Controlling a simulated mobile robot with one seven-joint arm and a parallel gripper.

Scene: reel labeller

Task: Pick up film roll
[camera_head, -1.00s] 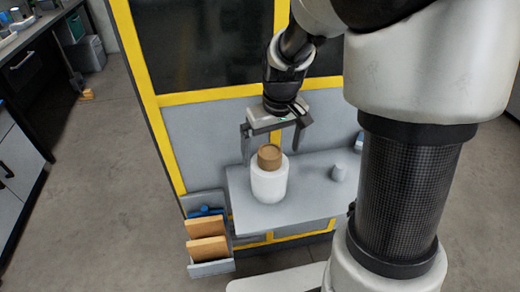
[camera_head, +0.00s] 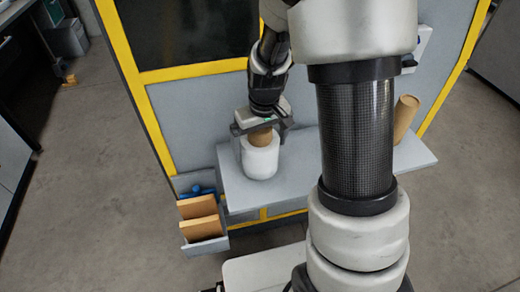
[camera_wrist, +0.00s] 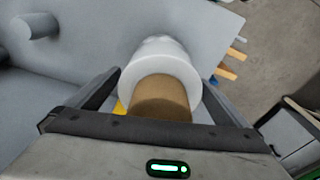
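The film roll (camera_head: 260,160) is a white cylinder with a brown core (camera_head: 262,136) sticking out of its top. It stands upright on the grey shelf (camera_head: 236,199) of the machine. My gripper (camera_head: 262,146) is above it, pointing down, with its fingers spread on either side of the core and the top of the roll. In the wrist view the white roll (camera_wrist: 160,62) and its brown core (camera_wrist: 160,98) lie between the open fingers. Gaps show beside the core; whether a finger touches the white roll, I cannot tell.
A holder (camera_head: 204,245) with brown blocks and a blue item hangs left of the shelf. A brown tube (camera_head: 405,115) stands at the shelf's right end. In the wrist view a small grey cylinder (camera_wrist: 36,25) sticks out at upper left. The machine's panel (camera_head: 205,115) is behind.

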